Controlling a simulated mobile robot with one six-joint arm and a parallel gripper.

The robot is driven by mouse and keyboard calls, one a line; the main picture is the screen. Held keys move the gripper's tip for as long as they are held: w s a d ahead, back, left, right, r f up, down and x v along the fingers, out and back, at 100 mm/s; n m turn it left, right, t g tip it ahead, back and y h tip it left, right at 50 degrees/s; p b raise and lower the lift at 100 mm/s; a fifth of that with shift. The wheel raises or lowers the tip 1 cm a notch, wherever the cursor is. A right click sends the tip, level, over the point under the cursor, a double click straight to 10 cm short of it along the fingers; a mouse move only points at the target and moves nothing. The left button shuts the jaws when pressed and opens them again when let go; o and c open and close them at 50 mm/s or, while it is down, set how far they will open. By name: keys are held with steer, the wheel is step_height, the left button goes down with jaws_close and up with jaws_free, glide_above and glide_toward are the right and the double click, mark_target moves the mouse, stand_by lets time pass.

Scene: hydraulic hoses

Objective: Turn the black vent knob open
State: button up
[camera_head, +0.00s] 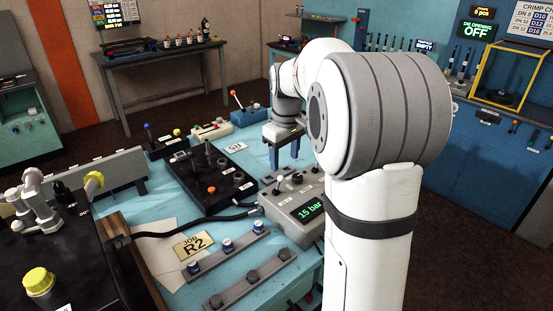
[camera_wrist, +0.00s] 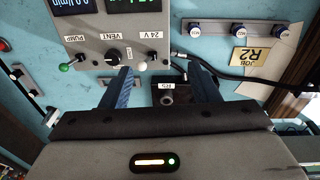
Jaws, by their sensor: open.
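My gripper (camera_wrist: 158,69) is open and empty. In the wrist view its left finger is close beside the knob, and the knob is not between the fingers. In the head view my gripper (camera_head: 286,153) hangs above the bench behind the box, fingers down.
A green-tipped pump lever (camera_wrist: 66,67) and a pale-tipped lever (camera_wrist: 142,66) flank the knob. A black panel with fittings (camera_head: 205,178) and hoses lie left of the box. The yellow R2 plate (camera_head: 193,244) is nearer.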

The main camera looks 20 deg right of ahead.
mark_target(298, 176)
steer(key=w+d+f, duration=0.2)
steer(key=w+d, duration=0.1)
steer(key=w+d+f+n, duration=0.1)
steer(key=w+d+f, duration=0.2)
steer(key=w, duration=0.1)
steer(key=w+d+f+n+g, duration=0.1)
steer(key=w+d+f, duration=0.2)
steer(key=shift+w, duration=0.2)
step_height(298, 176, down, 8)
steer(key=shift+d+r+p, duration=0.1)
steer(key=shift+r+p, duration=0.05)
steer(key=shift+p, duration=0.4)
steer(key=c, duration=0.9)
steer(key=shift+d, duration=0.1)
steer(key=shift+c, duration=0.3)
